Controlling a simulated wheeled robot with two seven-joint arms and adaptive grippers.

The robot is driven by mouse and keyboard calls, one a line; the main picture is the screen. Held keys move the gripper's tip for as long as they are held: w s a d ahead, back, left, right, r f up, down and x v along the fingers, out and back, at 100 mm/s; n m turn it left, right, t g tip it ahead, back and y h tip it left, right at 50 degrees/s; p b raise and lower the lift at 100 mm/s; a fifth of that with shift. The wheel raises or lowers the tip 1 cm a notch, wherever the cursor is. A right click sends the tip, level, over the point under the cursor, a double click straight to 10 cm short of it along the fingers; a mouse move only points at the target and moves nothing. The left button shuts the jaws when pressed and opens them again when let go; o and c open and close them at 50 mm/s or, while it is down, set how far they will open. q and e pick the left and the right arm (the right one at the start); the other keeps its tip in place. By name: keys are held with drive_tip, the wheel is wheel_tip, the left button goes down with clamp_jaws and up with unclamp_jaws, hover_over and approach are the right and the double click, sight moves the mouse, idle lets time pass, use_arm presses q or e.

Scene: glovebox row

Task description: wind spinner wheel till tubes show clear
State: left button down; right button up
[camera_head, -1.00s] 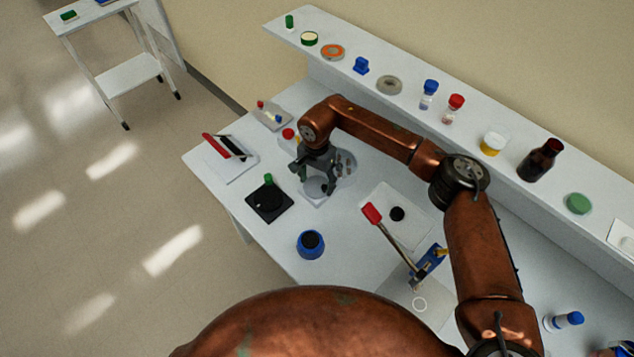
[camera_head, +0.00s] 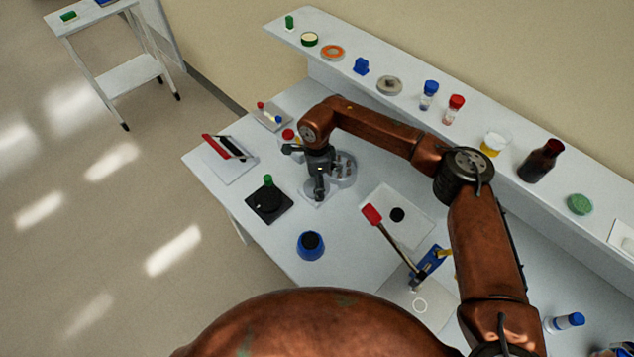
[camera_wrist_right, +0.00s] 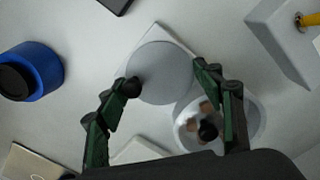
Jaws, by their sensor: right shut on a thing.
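The spinner stands on a pale square base on the bench. Its flat grey wheel (camera_wrist_right: 162,72) shows in the right wrist view, and its edge shows in the head view (camera_head: 316,192). Beside it is the round tube holder (camera_head: 344,169), also in the right wrist view (camera_wrist_right: 252,118), with brownish patches and a dark centre knob. Whether the tubes are clear cannot be told. My right gripper (camera_head: 319,186) points down over the wheel, its fingers (camera_wrist_right: 168,78) on either side of the rim, shut on it. My left gripper is not in view.
A black pad with a green-capped item (camera_head: 268,200) and a blue pot (camera_head: 311,245) stand near the bench front. A red-handled tool (camera_head: 373,216) leans beside a white plate (camera_head: 416,224). Bottles and discs line the raised shelf (camera_head: 405,84) behind.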

drive_tip(key=shift+m, duration=0.5)
drive_tip(key=o, duration=0.9)
wheel_tip(320, 180, up, 12)
drive_tip(key=shift+o, duration=0.2)
